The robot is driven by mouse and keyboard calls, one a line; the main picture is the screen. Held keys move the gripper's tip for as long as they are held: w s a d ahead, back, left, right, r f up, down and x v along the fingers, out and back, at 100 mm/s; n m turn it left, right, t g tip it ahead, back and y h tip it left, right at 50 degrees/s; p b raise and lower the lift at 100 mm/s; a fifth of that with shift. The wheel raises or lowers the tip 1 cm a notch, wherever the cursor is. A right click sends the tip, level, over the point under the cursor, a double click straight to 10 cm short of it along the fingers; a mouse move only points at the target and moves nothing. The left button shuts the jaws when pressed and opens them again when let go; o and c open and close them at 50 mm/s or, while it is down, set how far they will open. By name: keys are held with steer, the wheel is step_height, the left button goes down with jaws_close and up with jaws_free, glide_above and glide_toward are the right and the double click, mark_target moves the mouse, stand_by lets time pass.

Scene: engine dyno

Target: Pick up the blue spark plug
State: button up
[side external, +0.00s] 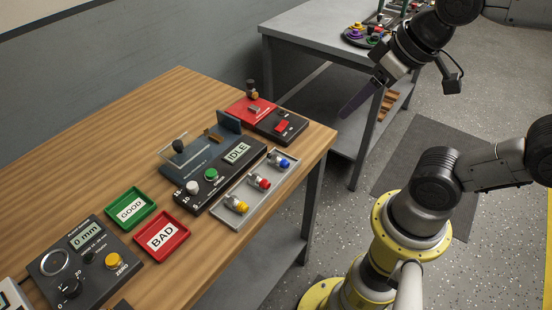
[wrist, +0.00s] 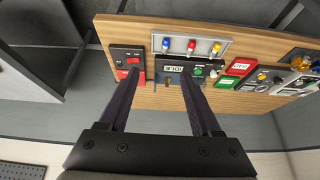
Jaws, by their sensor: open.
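The blue spark plug (side external: 277,159) lies in the grey tray (side external: 243,218) near the table's front edge, at the end by the red and black device. A red-marked plug (side external: 259,181) and a yellow-marked plug (side external: 236,204) lie beside it in the same tray. In the wrist view the blue plug (wrist: 166,44) is at the tray's left end. My gripper (side external: 354,107) is raised in the air beyond the table's right end, apart from the plugs. In the wrist view its two fingers (wrist: 160,85) are spread with nothing between them.
Behind the tray stands a tester with an IDLE display (side external: 237,153). A red and black device (side external: 268,118) is at the table's far end. A green GOOD tray (side external: 131,208) and red BAD tray (side external: 162,235) sit to the left. A second table (side external: 300,40) stands behind.

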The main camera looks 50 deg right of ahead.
steer(key=w+r+g, duration=0.1)
steer(key=w, duration=0.4)
steer(key=g, duration=0.5)
glide_above(277, 156)
steer(key=f, duration=1.7)
steer(key=shift+w+f, duration=0.2)
steer(key=shift+f, duration=0.2)
steer(key=shift+s+f, duration=0.15)
steer(key=shift+f, duration=1.15)
steer(key=shift+s+f, duration=0.1)
steer(key=shift+f, duration=1.15)
jaws_close()
